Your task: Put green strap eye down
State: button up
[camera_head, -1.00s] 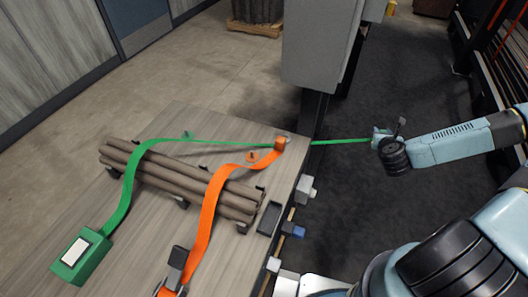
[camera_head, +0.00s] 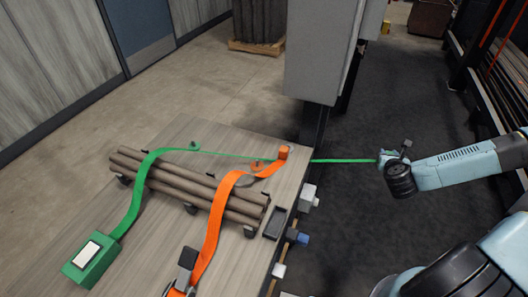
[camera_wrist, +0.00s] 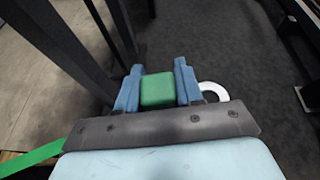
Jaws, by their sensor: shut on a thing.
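The green strap (camera_head: 131,203) runs from a green box (camera_head: 91,259) at the front left of the table, over a bundle of brown logs (camera_head: 189,185), and stretches right past the table edge to my gripper (camera_head: 386,157). In the wrist view, my gripper (camera_wrist: 158,88) is shut on a green block (camera_wrist: 158,91) at the strap's end. A pale ring (camera_wrist: 213,91) shows just right of the fingers, partly hidden. The strap (camera_wrist: 35,156) also shows at lower left there. My gripper is right of the table, over the dark floor.
An orange strap (camera_head: 213,222) also crosses the logs on the wooden table (camera_head: 235,140). A grey cabinet (camera_head: 318,55) and its dark post stand behind the table's right edge. A small dark tray (camera_head: 274,222) sits near that edge. The dark floor (camera_head: 400,105) around my gripper is clear.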

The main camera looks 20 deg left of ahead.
jog(key=s+a+r+n+g+y, duration=0.1)
jog(key=s+a+r+n+y, duration=0.3)
jog(key=a, duration=0.7)
jog(key=a+r+n+g+y, duration=0.1)
jog(key=a+r+n+y, duration=0.15)
jog(key=a+r, duration=0.65)
jog(key=s+a+r+n+g+y, duration=0.3)
jog(key=s+a, duration=0.6)
jog(key=a, duration=0.2)
jog(key=s+a+r+n+g+y, duration=0.2)
jog(key=s+a+r+y, duration=0.1)
jog(key=s+a, duration=0.75)
send_over(235, 143)
jog(key=d, duration=0.1)
jog(key=shift+h, duration=0.25)
jog(key=f, duration=0.8)
jog(key=shift+s+f, duration=0.3)
jog(key=shift+s, duration=0.05)
jog(key=shift+w+a+f, duration=0.25)
jog(key=shift+a+f, duration=0.05)
jog(key=shift+f, duration=0.2)
jog(key=f, duration=0.3)
jog(key=shift+w+a+f, duration=0.2)
jog(key=shift+f, duration=0.1)
